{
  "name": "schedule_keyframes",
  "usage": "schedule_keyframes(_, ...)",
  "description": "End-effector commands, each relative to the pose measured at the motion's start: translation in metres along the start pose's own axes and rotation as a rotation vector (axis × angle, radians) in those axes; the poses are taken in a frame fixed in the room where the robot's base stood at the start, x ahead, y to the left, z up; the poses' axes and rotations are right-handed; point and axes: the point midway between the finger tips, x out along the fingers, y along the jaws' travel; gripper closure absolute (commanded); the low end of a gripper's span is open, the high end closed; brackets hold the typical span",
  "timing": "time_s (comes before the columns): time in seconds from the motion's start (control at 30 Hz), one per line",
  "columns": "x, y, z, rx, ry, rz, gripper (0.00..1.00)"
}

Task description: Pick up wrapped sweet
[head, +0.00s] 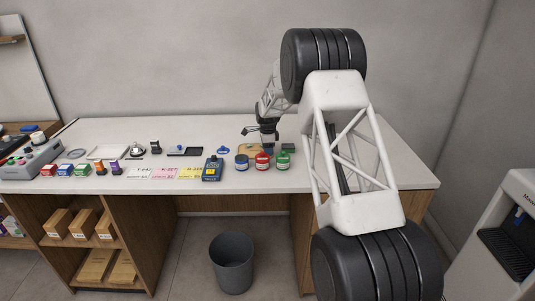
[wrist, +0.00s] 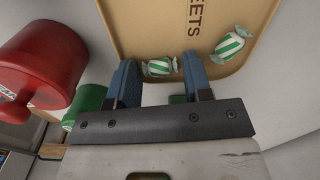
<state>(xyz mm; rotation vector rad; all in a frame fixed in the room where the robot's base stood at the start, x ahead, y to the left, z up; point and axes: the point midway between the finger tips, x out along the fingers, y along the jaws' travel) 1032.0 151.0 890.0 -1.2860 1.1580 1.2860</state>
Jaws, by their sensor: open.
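A green-and-white striped wrapped sweet (wrist: 159,67) lies on a tan tray (wrist: 150,22) in the wrist view. My gripper (wrist: 159,63) is open, with one blue finger on each side of this sweet. I cannot tell whether the fingers touch it. A second striped wrapped sweet (wrist: 232,44) lies to the right, near the tray's rounded corner. The tray bears dark lettering ending in "EETS". In the head view my gripper (head: 262,134) is low over the back of the counter, and the sweets are too small to make out.
A red jar (wrist: 38,66) stands close left of my gripper, with a green jar (wrist: 88,102) beside it. In the head view a blue jar (head: 242,162) and a dark bottle (head: 212,169) stand further left on the white counter (head: 200,128). A wall rises behind.

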Motion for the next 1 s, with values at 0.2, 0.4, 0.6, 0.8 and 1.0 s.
schedule_keyframes(0.2, 0.0, 0.0, 0.0, 0.0, 0.0, 0.0, 0.73)
schedule_keyframes(0.4, 0.0, 0.0, 0.0, 0.0, 0.0, 0.0, 0.9)
schedule_keyframes(0.6, 0.0, 0.0, 0.0, 0.0, 0.0, 0.0, 0.91)
schedule_keyframes(0.8, -0.007, 0.0, 0.0, 0.0, 0.0, -0.001, 0.91)
schedule_keyframes(1.0, -0.027, 0.0, 0.0, 0.0, 0.0, -0.002, 0.91)
